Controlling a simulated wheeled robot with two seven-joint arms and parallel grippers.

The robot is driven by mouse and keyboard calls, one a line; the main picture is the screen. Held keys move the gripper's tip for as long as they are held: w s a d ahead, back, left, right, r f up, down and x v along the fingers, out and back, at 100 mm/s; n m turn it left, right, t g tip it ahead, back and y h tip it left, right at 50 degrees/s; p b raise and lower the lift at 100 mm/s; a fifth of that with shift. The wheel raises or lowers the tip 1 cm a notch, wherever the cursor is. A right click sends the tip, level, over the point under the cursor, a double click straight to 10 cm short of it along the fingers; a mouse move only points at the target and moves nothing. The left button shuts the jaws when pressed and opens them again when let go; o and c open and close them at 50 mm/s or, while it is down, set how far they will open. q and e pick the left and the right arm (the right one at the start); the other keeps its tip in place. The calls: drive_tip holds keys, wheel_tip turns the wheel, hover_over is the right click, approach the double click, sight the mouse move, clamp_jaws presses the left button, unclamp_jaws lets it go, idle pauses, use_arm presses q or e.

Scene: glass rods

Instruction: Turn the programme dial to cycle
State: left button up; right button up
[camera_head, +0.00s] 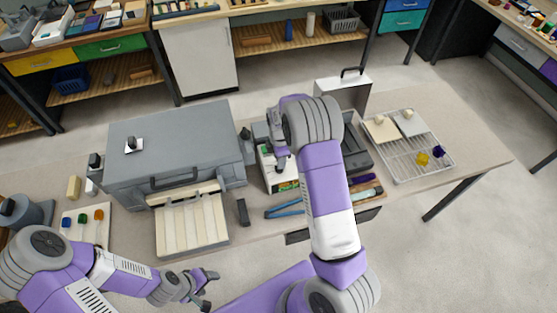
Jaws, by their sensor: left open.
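A grey kiln-like box (125,170) with a front handle stands on the bench at centre left. A small black knob on a white plate (133,146) sits on its top; I cannot tell whether this is the programme dial, and no cycle marking is readable. My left gripper (208,283) is open and empty, low in front of the bench, well apart from the box. My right gripper (282,158) is right of the box, over a small white case (268,174). Its fingers are small and partly covered by my arm, so their opening is unclear.
A slatted cream tray (190,232) projects in front of the box. A white board with coloured pieces (83,223) lies at left. Blue rods (288,211) lie near the front edge. A wire rack (408,163) stands at right, with free bench (465,135) beyond it.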

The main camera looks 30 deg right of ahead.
drive_tip(key=shift+f, duration=1.45)
drive_tip(key=shift+w, duration=0.1)
clamp_jaws()
